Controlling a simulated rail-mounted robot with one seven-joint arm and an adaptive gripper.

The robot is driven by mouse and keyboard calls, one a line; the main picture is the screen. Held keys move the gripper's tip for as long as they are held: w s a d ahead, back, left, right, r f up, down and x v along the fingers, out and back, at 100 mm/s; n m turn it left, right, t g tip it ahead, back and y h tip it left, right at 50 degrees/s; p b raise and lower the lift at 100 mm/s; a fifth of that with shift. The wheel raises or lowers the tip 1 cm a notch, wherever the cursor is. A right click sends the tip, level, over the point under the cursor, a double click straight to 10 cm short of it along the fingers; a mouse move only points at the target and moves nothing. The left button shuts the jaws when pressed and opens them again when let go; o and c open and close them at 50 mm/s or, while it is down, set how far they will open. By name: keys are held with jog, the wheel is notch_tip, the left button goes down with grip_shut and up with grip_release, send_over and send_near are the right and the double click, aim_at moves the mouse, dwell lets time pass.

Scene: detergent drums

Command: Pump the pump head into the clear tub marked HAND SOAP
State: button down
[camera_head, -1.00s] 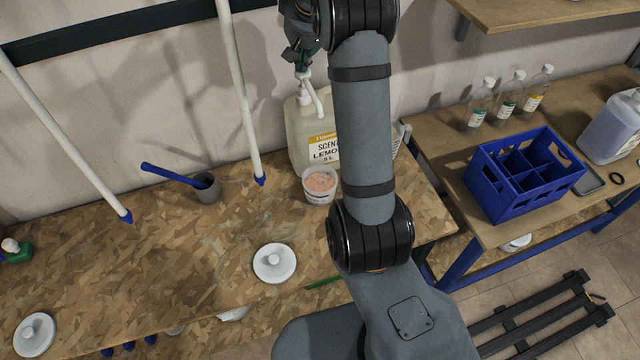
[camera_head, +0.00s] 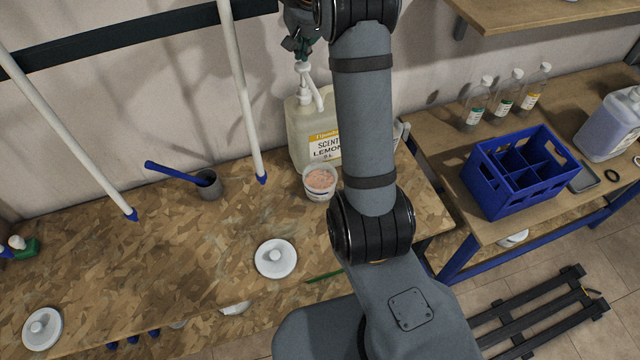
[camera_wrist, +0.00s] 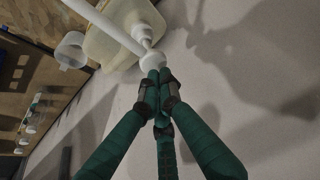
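The white pump head (camera_head: 303,71) stands upright on a translucent jug (camera_head: 300,125) whose label reads scented lemon, 5 L. Its spout slopes down toward the clear tub (camera_head: 319,190), which holds something pinkish and stands just in front of the jug. The tub's label is too small to read. My gripper (camera_wrist: 154,76) has its green fingers drawn together, with the tips at the top of the pump head. The spout (camera_wrist: 108,25) and tub (camera_wrist: 71,52) also show in the wrist view. My arm hides the jug's right side.
A grey cup (camera_head: 209,184) with a blue-handled tool stands left of the tub. A white lid (camera_head: 276,258) lies in front, another (camera_head: 39,329) at far left. White poles (camera_head: 242,95) lean on the wall. A blue crate (camera_head: 522,170) sits on the right table.

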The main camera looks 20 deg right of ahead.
aim_at(304, 67)
jog(key=shift+f+b, duration=2.4)
jog(key=shift+f, duration=0.35)
jog(key=shift+r, duration=0.1)
notch_tip(304, 67, up, 6)
jog(key=p, duration=0.5)
jog(key=shift+f, duration=0.2)
jog(key=shift+f, duration=0.1)
